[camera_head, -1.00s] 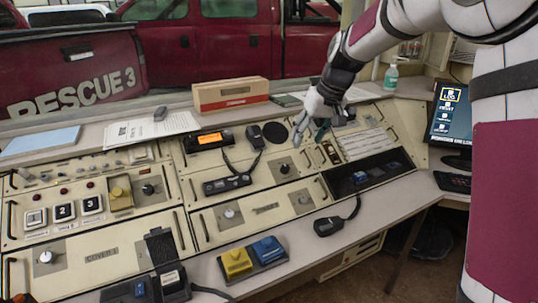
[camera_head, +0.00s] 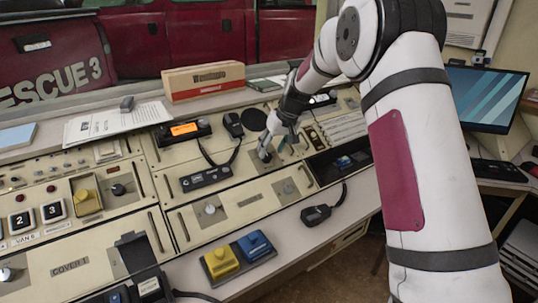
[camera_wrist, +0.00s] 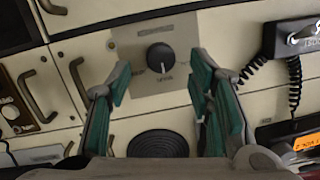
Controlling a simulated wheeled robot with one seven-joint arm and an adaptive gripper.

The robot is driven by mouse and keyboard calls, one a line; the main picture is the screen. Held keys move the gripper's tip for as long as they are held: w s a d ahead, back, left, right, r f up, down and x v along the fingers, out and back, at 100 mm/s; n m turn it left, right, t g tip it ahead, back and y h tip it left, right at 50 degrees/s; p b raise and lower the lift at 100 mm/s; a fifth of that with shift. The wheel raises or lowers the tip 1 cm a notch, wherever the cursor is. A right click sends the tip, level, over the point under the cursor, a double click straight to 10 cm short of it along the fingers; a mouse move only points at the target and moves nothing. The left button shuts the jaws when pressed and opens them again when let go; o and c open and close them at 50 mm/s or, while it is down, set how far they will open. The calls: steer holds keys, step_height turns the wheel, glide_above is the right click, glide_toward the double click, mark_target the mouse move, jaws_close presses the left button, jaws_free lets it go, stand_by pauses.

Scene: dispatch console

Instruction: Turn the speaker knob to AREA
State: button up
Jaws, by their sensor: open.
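The black speaker knob (camera_wrist: 160,57), with a light pointer mark, sits on a square grey plate (camera_wrist: 138,38) in the wrist view. Small labels on the plate are too blurred to read. The round black speaker grille (camera_wrist: 158,143) lies near it, and also shows in the head view (camera_head: 252,120). My gripper (camera_wrist: 160,76) is open, with its teal-padded fingers on either side of the knob and apart from it. In the head view my gripper (camera_head: 272,151) is low over the console, and I cannot make out the knob behind it.
Drawer handles (camera_wrist: 76,75) stick out at left. A cardboard box (camera_head: 203,80) stands behind.

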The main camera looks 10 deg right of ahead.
mark_target(269, 156)
steer(key=shift+x, duration=1.55)
jaws_close()
steer(key=m+y+b, duration=0.1)
steer(key=m, duration=0.5)
steer(key=shift+s+d+f, duration=0.1)
steer(key=m+t, duration=0.1)
steer(key=m, duration=0.4)
steer(key=shift+s+m+y, duration=0.1)
steer(key=shift+m+y, duration=0.2)
